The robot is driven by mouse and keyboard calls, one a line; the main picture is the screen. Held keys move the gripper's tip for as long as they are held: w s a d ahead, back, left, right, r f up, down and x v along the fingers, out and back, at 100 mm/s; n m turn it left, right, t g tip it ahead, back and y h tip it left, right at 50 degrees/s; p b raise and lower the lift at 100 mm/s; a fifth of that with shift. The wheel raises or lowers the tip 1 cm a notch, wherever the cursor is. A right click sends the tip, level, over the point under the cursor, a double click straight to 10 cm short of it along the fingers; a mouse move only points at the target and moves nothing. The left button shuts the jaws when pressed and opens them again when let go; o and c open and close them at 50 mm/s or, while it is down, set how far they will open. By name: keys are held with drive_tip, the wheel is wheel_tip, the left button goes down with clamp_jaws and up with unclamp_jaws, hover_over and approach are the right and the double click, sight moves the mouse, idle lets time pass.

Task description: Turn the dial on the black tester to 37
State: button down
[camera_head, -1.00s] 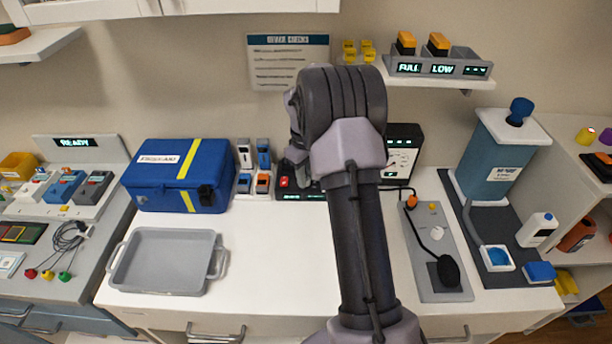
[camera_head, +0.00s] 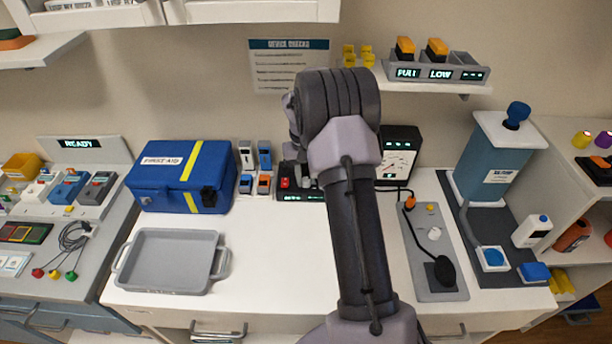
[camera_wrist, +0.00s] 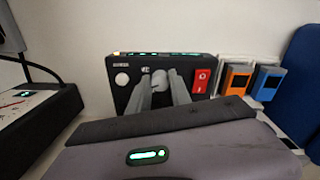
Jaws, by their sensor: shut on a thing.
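The black tester (camera_wrist: 120,70) faces me in the wrist view, with a red rocker switch (camera_wrist: 202,80), a round white knob (camera_wrist: 122,79) and a green-lit top edge. Its grey-white dial (camera_wrist: 159,78) sits between the two fingers of my gripper (camera_wrist: 160,86), which is shut on it. The fingers hide much of the dial, and I cannot read its setting. In the head view my arm covers most of the tester; its left end with the red switch (camera_head: 285,183) shows.
A black gauge box (camera_head: 401,143) with a red needle stands right of the tester. Small orange and blue devices (camera_wrist: 238,79) stand beside the red-switch side. A blue first aid case (camera_head: 160,188) and grey tray (camera_head: 222,262) are farther left. The white bench in front is clear.

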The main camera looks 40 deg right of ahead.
sight(305, 180)
drive_tip(key=shift+m, duration=0.8)
drive_tip(key=c, duration=1.2)
unclamp_jaws()
wheel_tip(305, 180, up, 8)
drive_tip(key=p, duration=0.2)
drive_tip(key=shift+w+a+f+p, duration=0.1)
drive_tip(key=shift+a+f+p, duration=0.1)
drive_tip(key=shift+p, duration=0.2)
